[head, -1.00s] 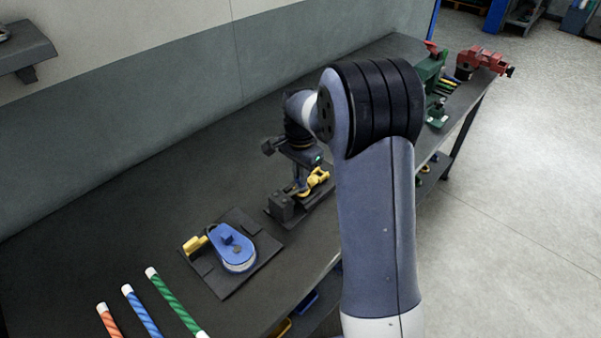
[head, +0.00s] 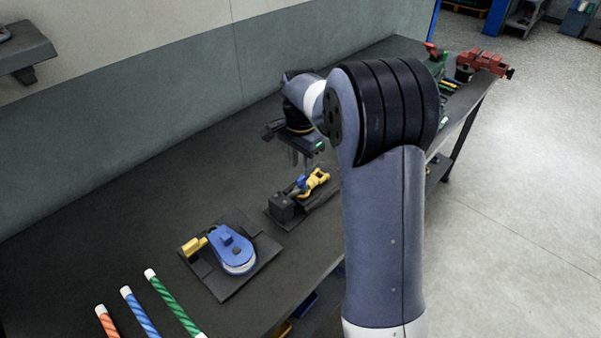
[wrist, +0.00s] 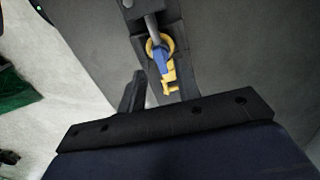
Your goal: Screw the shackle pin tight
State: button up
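A yellow shackle (head: 317,179) with a blue part (head: 301,183) lies on a dark fixture (head: 283,208) on the bench. In the wrist view, the yellow piece (wrist: 171,84), blue part (wrist: 162,63) and a grey rod (wrist: 153,27) show in line. I cannot tell how far the pin is threaded. My gripper (head: 302,158) hangs above the fixture, apart from the shackle. Its fingers look parted with nothing between them. One dark finger (wrist: 133,92) shows clearly in the wrist view; the other is hard to make out.
A blue block with a yellow piece (head: 232,250) sits on a dark plate to the front left. Striped rods (head: 172,303) lie nearer. A red vise (head: 484,60) stands at the far end. The bench is clear toward the wall.

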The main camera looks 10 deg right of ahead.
aim_at(300, 178)
notch_tip(300, 178, up, 6)
jog(key=shift+r, duration=0.25)
jog(key=shift+f, duration=0.1)
notch_tip(300, 178, down, 11)
jog(key=shift+r+p, duration=0.1)
jog(key=shift+p, duration=0.25)
dwell(0.4)
